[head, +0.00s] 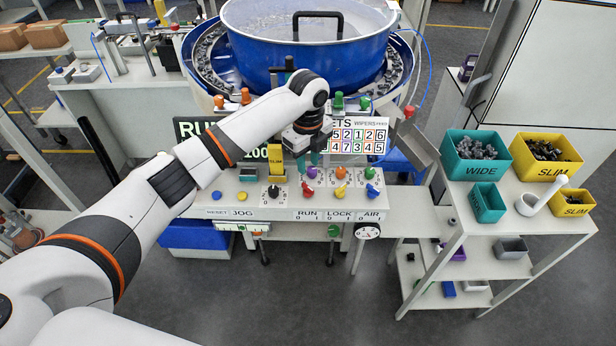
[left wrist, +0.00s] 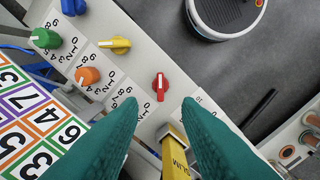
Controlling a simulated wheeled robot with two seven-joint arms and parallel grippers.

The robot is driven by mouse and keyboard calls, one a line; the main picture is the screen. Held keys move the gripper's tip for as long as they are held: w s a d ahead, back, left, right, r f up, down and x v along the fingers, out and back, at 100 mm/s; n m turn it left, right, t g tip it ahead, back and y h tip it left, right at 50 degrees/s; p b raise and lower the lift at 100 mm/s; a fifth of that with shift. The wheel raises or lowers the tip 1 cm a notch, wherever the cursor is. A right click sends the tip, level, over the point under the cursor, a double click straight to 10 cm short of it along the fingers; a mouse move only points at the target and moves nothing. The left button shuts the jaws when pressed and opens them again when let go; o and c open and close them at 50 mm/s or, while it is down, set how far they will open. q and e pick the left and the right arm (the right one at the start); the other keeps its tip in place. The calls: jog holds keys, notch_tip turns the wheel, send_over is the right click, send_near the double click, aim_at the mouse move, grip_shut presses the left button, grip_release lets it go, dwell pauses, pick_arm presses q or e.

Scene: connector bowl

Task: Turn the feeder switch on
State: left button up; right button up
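The panel (head: 235,200) below the big blue bowl carries small switches with RUN, LOCK and AIR labels at its front edge. The red switch (head: 308,190) sits above the RUN label, with yellow (head: 341,193) and blue (head: 373,191) switches to its right. My left gripper (head: 306,172) is over the panel just behind the red switch, its teal fingers pointing down. In the left wrist view the fingers (left wrist: 159,102) are apart and empty, and the red switch (left wrist: 161,86) shows just beyond their tips, not gripped. My right gripper is not in view.
Purple (head: 312,172), orange (head: 340,173) and green (head: 370,173) knobs stand behind the switches, close to my fingers. A yellow SLIM block (head: 275,158) stands left of the gripper. The blue bowl (head: 300,50) is behind. A shelf with bins (head: 475,168) stands right.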

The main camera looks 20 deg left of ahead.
pick_arm(q)
jog(key=shift+r, duration=1.95)
